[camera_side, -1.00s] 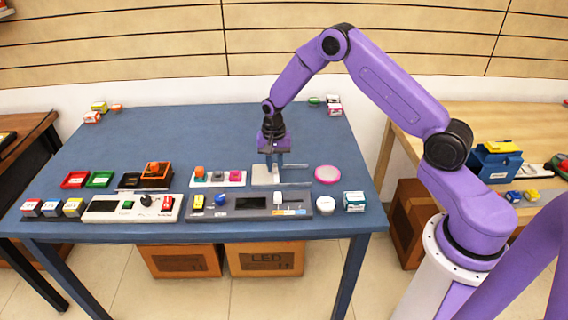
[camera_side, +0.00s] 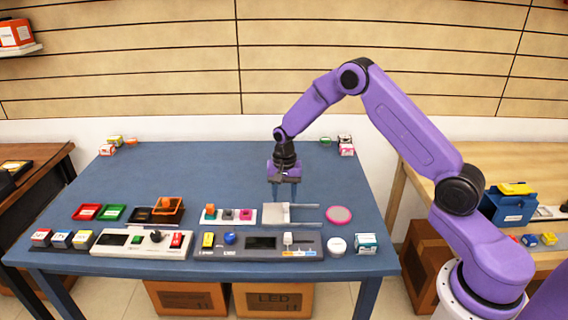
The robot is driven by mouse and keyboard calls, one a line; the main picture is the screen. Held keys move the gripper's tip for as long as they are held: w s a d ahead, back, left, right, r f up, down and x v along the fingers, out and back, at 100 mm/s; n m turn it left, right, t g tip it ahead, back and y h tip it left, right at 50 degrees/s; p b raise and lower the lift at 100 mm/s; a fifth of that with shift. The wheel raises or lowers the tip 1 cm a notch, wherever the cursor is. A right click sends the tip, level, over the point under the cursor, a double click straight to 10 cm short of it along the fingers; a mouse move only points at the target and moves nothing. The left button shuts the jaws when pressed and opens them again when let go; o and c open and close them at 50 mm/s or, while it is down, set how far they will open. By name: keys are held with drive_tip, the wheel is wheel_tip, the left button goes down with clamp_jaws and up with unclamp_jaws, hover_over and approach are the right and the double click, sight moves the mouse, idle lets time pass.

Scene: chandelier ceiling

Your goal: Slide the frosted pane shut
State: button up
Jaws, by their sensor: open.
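The frosted pane (camera_side: 276,214) is a pale, whitish panel at the left end of a small frame on the blue table. Two thin rails run from it to the right, with bare blue showing between them. My gripper (camera_side: 285,198) points down with its two fingers spread and nothing between them. It is just behind the pane's far edge in the picture. I cannot tell whether a finger touches the pane or its frame.
A pink-rimmed disc (camera_side: 339,215) lies right of the rails. A white block with coloured knobs (camera_side: 228,215) stands left of the pane. A grey control panel (camera_side: 259,246) lies in front. The table's back half (camera_side: 220,170) is mostly clear.

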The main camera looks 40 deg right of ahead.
wheel_tip(320, 180, up, 14)
idle(0.4)
drive_tip(key=shift+f, duration=0.1)
wheel_tip(320, 180, up, 5)
hover_over(284, 205)
idle(0.6)
clamp_jaws()
idle(1.3)
